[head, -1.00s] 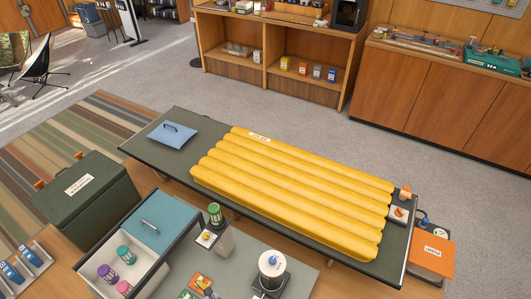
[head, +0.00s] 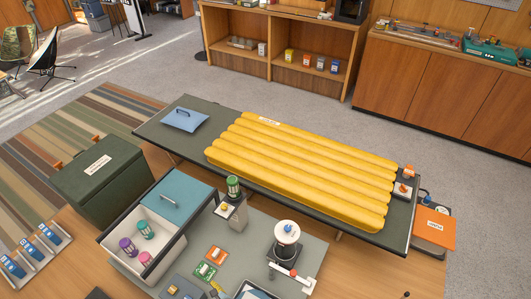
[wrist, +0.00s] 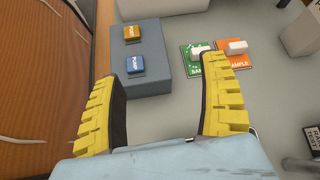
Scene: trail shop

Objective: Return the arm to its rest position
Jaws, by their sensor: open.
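My gripper (wrist: 165,110) shows in the wrist view with its two yellow, ribbed fingers spread wide and nothing between them. It is above a grey table (wrist: 190,20). A grey block (wrist: 150,85) beyond the left finger carries an orange button (wrist: 132,33) and a blue button marked PUMP (wrist: 135,65). A green sample card (wrist: 194,62) and an orange sample card (wrist: 230,60), each with a white piece on it, lie just beyond the right finger.
In the head view, a yellow air mattress (head: 305,170) lies on a dark cot. An open white-and-teal cooler (head: 180,195) holds several canisters. A dark green box (head: 90,185) stands at left. A white-topped device (head: 286,240) stands on the grey table. Carpet beyond the cot is clear.

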